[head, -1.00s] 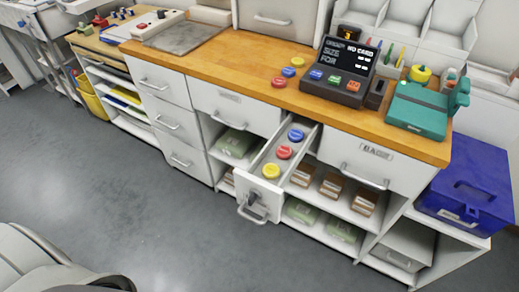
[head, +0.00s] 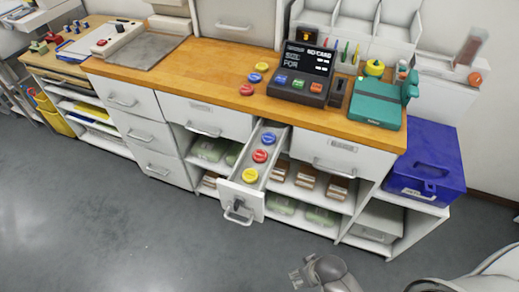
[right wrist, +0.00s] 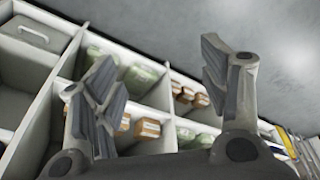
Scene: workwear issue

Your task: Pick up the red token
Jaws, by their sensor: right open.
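One red token (head: 260,156) lies in the open narrow drawer (head: 226,187), between a blue token (head: 268,138) and a yellow token (head: 250,175). Another red token (head: 246,90) lies on the wooden counter, in front of a blue token (head: 255,78) and a yellow token (head: 262,67). My right gripper (head: 296,277) is low at the bottom of the head view, in front of the drawer and apart from it. In the right wrist view its fingers (right wrist: 158,85) are spread and empty, with shelves beyond. No token shows in that view. My left gripper is not in view.
The wooden counter (head: 205,72) carries a dark register (head: 300,72) and a teal device (head: 375,103). A blue box (head: 432,150) stands at the right. Shelves below hold brown and green packs. The grey floor in front is clear.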

